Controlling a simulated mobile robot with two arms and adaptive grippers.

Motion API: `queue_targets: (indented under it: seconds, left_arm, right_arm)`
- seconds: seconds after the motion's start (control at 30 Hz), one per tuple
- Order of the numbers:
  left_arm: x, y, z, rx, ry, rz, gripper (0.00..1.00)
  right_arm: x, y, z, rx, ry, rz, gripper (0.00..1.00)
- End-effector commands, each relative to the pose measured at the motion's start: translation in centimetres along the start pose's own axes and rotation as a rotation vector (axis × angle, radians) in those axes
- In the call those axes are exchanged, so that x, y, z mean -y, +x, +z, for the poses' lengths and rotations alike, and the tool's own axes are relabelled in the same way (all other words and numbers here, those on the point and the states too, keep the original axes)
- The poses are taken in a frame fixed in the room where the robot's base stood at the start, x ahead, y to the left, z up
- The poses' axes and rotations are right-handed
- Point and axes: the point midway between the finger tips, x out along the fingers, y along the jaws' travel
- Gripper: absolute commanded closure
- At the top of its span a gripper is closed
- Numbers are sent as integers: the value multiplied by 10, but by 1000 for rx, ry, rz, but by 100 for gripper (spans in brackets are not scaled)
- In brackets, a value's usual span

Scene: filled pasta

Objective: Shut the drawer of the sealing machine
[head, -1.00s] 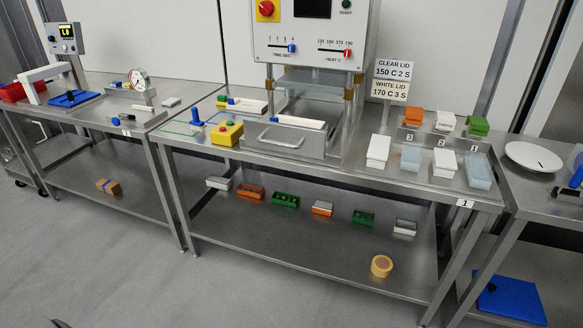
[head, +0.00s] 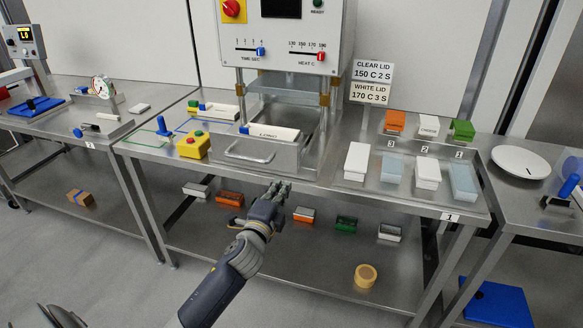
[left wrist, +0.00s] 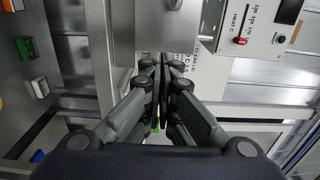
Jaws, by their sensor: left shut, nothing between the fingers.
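The sealing machine (head: 287,40) stands on the middle steel table, and its control panel also shows in the left wrist view (left wrist: 262,22). Its drawer (head: 262,153) sticks out at the front below the press, with a metal handle (head: 249,151) on its front face. My left gripper (head: 279,188) is in front of the table edge, a little right of and nearer than the handle, apart from the drawer. In the left wrist view its fingers (left wrist: 163,62) are together and empty. My right gripper is out of view.
A yellow button box (head: 193,145) stands left of the drawer. A lower shelf (head: 320,265) holds several small boxes and a tape roll (head: 366,276). The floor at front left is clear.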

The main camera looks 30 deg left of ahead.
Motion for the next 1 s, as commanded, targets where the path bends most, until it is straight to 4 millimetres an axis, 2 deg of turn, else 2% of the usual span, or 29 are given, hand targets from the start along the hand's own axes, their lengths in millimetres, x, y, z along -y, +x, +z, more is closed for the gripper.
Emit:
queue_targets:
  seconds: [0.2,0.5,0.7,1.0]
  left_arm:
    - [2,40,0,0,-2,-1,100]
    - [1,82,0,0,-2,1,100]
    - [0,97,-1,-1,-3,1,100]
    - [-1,101,-1,-2,-2,1,100]
  right_arm:
    - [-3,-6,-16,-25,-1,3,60]
    - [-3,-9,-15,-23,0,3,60]
    - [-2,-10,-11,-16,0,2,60]
    - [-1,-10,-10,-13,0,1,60]
